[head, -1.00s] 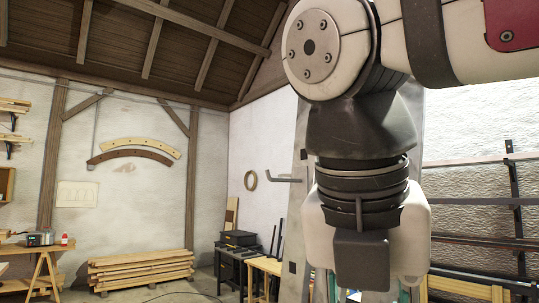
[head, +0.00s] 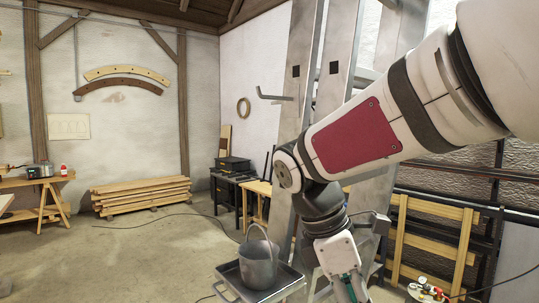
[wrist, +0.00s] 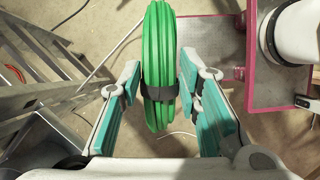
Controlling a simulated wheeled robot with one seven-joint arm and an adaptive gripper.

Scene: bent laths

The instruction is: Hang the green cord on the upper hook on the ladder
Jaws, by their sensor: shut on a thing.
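The green cord (wrist: 160,62) is a coil with a dark band around it, seen edge-on in the wrist view. My gripper (wrist: 159,88) is shut on it, with a teal-padded finger at each side of the band. In the head view, my gripper (head: 349,288) is cut off at the bottom edge and the cord is not visible. The grey metal ladder (head: 308,75) stands behind my arm. The upper hook (head: 272,97) is a grey bar sticking out left from the ladder, its tip turned up; it is empty and well above my gripper.
A grey bucket (head: 259,267) stands on a metal tray (head: 285,287) left of my gripper. The ladder also shows at the left of the wrist view (wrist: 75,93). A pink-edged panel (wrist: 208,62) lies at its right. The floor (head: 150,255) at left is mostly clear.

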